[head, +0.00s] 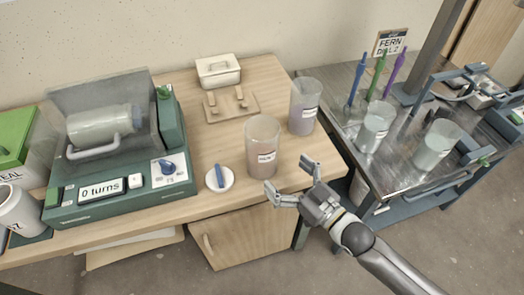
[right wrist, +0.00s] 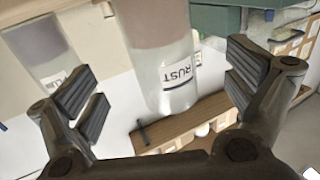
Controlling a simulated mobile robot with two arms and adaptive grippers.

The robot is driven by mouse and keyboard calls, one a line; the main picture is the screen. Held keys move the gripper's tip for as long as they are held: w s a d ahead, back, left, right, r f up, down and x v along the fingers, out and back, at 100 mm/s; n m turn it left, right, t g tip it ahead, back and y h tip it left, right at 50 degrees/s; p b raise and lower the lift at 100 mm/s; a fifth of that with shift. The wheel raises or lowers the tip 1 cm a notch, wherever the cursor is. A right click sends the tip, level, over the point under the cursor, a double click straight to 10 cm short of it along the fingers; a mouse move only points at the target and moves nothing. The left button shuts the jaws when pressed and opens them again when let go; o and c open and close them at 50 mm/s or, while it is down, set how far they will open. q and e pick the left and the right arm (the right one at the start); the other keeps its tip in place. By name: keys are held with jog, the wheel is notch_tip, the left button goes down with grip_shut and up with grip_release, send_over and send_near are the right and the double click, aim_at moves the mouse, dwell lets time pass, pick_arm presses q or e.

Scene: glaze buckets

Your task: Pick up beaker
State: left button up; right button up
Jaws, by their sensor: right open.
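A clear beaker (head: 262,148) with brownish contents stands upright near the front edge of the wooden table. In the right wrist view this beaker (right wrist: 170,80) shows its label, RUST, between the fingers and beyond them. My right gripper (head: 291,180) is open and empty, just in front of and to the right of the beaker, apart from it. A second beaker (head: 303,108) with purplish-grey contents stands behind to the right; it also shows at the left of the right wrist view (right wrist: 42,50). My left gripper is in neither view.
A green machine (head: 120,190) reading "0 turns" stands on the left. A white dish (head: 228,185) with a blue knob lies beside the RUST beaker. A lidded box (head: 218,70) and wooden rack (head: 232,106) are behind. A metal cart (head: 345,78) on the right carries two more beakers and coloured tools.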

aim_at(262, 150)
jog(key=p+x, duration=0.1)
jog(key=x, duration=0.8)
jog(key=shift+w+a, duration=0.15)
jog(key=shift+w, duration=0.05)
jog(key=shift+r, duration=0.1)
jog(key=c, duration=1.4)
jog(key=shift+r, duration=0.1)
jog(key=shift+c, duration=0.5)
jog(key=shift+r, duration=0.1)
